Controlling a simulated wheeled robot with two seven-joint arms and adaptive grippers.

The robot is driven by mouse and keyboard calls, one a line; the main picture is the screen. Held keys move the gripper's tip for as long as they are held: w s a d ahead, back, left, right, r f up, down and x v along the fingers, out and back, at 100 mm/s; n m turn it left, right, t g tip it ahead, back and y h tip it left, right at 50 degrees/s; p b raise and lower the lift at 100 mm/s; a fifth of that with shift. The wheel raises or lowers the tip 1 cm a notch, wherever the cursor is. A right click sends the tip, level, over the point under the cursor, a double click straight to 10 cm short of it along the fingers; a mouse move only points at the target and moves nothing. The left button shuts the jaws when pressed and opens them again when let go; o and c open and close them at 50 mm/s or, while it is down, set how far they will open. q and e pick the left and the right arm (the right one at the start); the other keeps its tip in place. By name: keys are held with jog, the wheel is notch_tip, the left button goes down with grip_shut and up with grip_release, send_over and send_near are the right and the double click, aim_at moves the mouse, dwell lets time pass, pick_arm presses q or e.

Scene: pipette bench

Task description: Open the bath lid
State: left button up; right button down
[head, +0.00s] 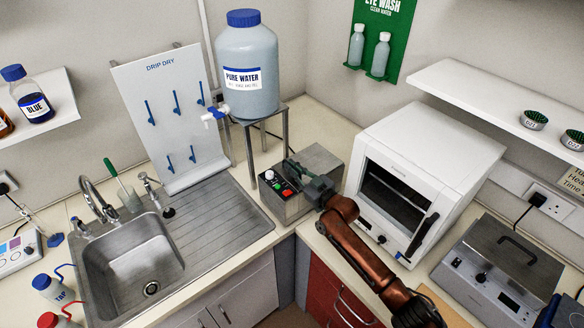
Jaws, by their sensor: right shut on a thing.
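My right gripper (294,170) reaches over the bath from the front right. It is shut at the dark handle on the lid, and its fingers hide most of that handle. My left gripper is not in view.
The white oven (432,150) stands close on the right of my right arm. A water container (247,62) on a metal stand (284,128) is behind the bath. Another lidded steel device (500,262) is at the far right.

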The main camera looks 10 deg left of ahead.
aim_at(305, 167)
dwell(0.4)
jog(key=shift+w+d+r, duration=0.1)
jog(key=shift+w+r, duration=0.05)
jog(key=shift+r, duration=0.35)
jog(key=w+d+r+m+b, duration=0.1)
jog(key=w+d+r, duration=0.1)
jog(key=r, duration=0.2)
jog(key=w+d+r+m, duration=0.1)
jog(key=w+r, duration=0.1)
jog(key=r, duration=0.3)
jog(key=shift+w+d+r+m+b, duration=0.25)
jog(key=shift+w+d+m+b, duration=0.05)
jog(key=shift+d+m+b, duration=0.1)
jog(key=c, duration=2.1)
grip_release()
jog(key=shift+f, duration=0.15)
